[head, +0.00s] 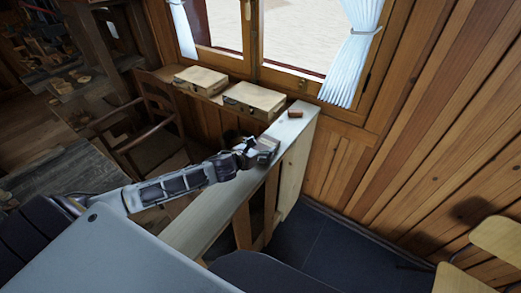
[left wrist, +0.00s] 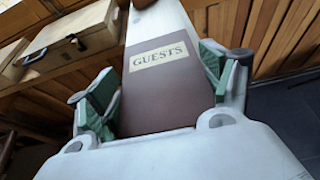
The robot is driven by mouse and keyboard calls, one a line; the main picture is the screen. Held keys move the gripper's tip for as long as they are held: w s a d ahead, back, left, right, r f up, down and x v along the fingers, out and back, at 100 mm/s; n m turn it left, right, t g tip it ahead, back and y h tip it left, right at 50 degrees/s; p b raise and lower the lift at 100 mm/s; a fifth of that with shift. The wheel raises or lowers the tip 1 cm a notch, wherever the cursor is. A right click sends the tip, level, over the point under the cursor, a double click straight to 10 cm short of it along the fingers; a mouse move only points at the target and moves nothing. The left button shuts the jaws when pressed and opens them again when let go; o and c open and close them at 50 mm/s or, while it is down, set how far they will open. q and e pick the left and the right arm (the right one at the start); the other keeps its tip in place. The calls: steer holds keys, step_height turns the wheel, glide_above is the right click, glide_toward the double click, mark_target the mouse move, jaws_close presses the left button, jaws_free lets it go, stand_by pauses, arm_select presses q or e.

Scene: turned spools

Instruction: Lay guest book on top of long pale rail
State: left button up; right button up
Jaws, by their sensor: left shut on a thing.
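The guest book (left wrist: 168,92) is a dark brown flat book with a cream "GUESTS" label, seen in the left wrist view. It sits between the green-padded fingers of my left gripper (head: 262,152), which is shut on it. The long pale rail (head: 212,217) runs diagonally across the head view, and its pale top also shows beyond the book in the left wrist view (left wrist: 160,20). My gripper and the book are over the rail's far half. I cannot tell whether the book touches the rail. My right gripper is not in view.
A small reddish-brown block (head: 296,114) lies on the rail's far end. Two pale wooden cases (head: 201,80) (head: 254,98) sit on the ledge below the window. A wooden chair (head: 150,125) stands left of the rail. Dark floor (head: 330,245) is open on the right.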

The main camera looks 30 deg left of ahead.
arm_select(q)
steer(key=shift+f, duration=0.25)
steer(key=shift+f, duration=0.1)
steer(key=o, duration=1.4)
steer(key=shift+c, duration=0.2)
steer(key=shift+v, duration=5.95)
steer(key=shift+s, duration=0.1)
